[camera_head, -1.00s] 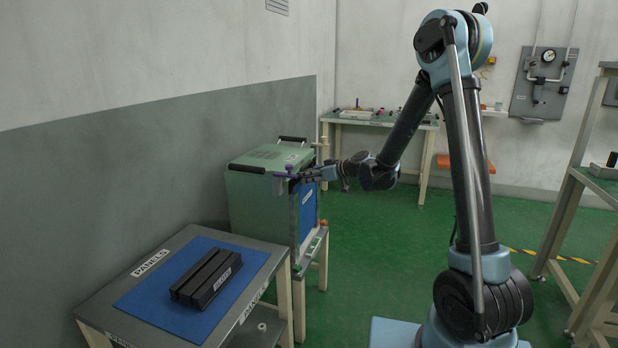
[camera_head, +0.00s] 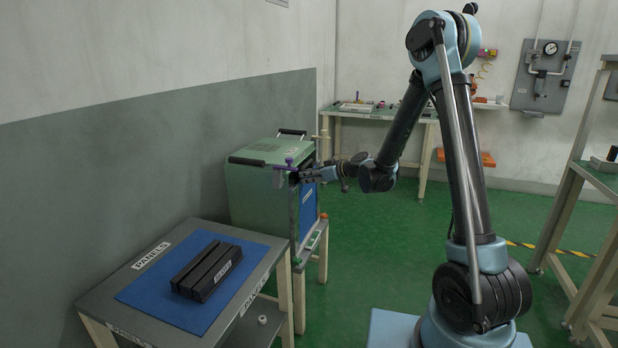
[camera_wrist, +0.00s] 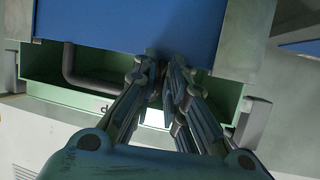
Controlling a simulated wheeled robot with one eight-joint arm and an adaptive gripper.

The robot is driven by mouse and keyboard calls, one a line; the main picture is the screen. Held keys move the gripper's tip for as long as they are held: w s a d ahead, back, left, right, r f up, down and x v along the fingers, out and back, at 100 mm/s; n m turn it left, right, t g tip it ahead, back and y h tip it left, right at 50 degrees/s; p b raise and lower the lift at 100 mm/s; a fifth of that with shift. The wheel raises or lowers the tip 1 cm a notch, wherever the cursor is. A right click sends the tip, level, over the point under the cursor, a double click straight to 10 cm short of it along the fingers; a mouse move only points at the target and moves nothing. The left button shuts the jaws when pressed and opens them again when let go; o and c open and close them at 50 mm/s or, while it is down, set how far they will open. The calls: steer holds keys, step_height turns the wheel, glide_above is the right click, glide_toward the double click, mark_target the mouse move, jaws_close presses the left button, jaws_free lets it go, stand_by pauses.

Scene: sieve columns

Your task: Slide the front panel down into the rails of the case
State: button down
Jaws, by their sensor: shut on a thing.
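The green case (camera_head: 255,195) stands on a small stand beside the wall. The blue front panel (camera_head: 309,212) is upright at its front side, and it fills the top of the wrist view (camera_wrist: 130,22). My gripper (camera_head: 297,175) is at the panel's upper edge. In the wrist view my gripper (camera_wrist: 163,68) is shut on that edge. Grey-green side strips of the case flank the panel, and the case's open top front (camera_wrist: 60,62) shows below it. The panel's lower end and its fit in the rails are hidden.
A purple-topped fixture (camera_head: 287,164) stands by the case's upper front corner, close to my gripper. A dark handle (camera_head: 247,161) is on the case top. A table with a blue mat (camera_head: 145,294) and black panels (camera_head: 207,270) is in front.

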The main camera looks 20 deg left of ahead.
steer(key=shift+f, duration=0.1)
steer(key=c, duration=1.5)
jaws_free()
steer(key=shift+c, duration=0.2)
steer(key=shift+d, duration=0.1)
steer(key=v, duration=1.1)
steer(key=shift+d, duration=0.4)
steer(key=s+d+r+m+h, duration=0.1)
steer(key=s+d+m+h, duration=0.2)
steer(key=s+d, duration=0.45)
steer(key=s+d+m+h, duration=0.3)
steer(key=s+d, duration=0.2)
steer(key=d, duration=0.6)
steer(key=s+d+f+m+h, duration=0.3)
steer(key=s+d+m, duration=0.1)
steer(key=s+d, duration=0.6)
steer(key=s+d+f+m+g+h, duration=0.1)
steer(key=s+d+f+m+h, duration=0.2)
steer(key=s+d, duration=0.6)
steer(key=shift+s+d+m+g+h, duration=0.3)
steer(key=shift+s+d+m+h, duration=0.1)
steer(key=shift+d+m+h, duration=0.15)
